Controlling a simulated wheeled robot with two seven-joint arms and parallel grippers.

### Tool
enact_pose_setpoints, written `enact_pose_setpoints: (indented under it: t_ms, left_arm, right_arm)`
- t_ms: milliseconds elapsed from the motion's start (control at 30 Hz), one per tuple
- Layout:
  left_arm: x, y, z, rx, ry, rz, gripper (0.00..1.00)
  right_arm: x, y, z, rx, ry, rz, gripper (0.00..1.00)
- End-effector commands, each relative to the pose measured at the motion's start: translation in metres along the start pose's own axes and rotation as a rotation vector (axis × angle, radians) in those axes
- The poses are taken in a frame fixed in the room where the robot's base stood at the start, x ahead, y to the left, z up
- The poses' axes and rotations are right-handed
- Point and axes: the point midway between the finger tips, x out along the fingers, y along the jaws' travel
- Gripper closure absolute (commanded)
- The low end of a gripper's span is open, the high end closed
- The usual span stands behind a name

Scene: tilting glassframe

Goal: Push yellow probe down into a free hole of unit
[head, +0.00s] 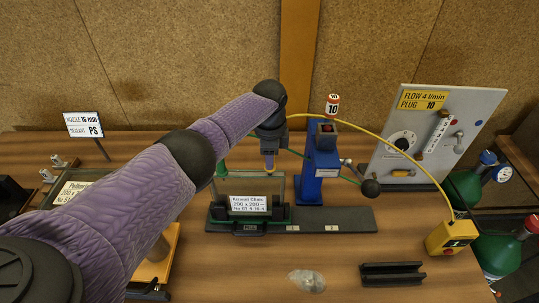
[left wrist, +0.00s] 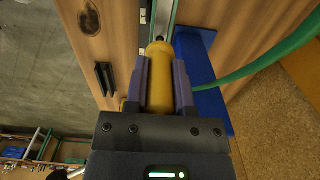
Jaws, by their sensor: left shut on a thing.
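The yellow probe (head: 269,163) is held upright in my left gripper (head: 269,150), tip down, over the top edge of the unit. The unit is an upright glass pane (head: 276,186) in a dark holder, with a white label (head: 248,203). In the left wrist view the probe (left wrist: 160,75) sits between both fingers of the gripper (left wrist: 161,88), its tip at the unit's narrow edge (left wrist: 166,14). A small dark spot shows just at the tip; I cannot tell whether it is a hole or whether the tip is inside. My right gripper is not in view.
A blue post (head: 322,165) stands close behind the unit, right of my gripper. A yellow cable arches to a yellow box (head: 452,237). A green hose (left wrist: 270,62) passes near the gripper. A grey disc (head: 307,281) and black channel (head: 392,273) lie in front.

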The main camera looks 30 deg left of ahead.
Motion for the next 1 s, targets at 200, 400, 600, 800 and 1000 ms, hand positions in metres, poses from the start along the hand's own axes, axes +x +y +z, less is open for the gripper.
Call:
enact_pose_setpoints:
  t_ms: [200, 400, 600, 800, 1000]
  left_arm:
    - [0.006, 0.0, 0.0, 0.0, 0.0, 0.0, 1.0]
    - [0.011, 0.0, 0.0, 0.0, 0.0, 0.0, 1.0]
    - [0.016, 0.0, 0.0, 0.0, -0.001, 0.0, 1.0]
    - [0.021, 0.0, 0.0, 0.0, -0.001, 0.0, 1.0]
    - [0.022, 0.0, 0.0, 0.0, -0.001, 0.0, 0.42]
  right_arm:
    - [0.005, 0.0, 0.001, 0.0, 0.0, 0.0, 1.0]
    - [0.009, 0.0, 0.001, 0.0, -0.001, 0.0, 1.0]
    - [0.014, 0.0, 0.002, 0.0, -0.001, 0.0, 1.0]
    - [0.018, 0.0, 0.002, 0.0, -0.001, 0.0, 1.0]
    - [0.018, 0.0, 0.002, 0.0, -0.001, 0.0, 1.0]
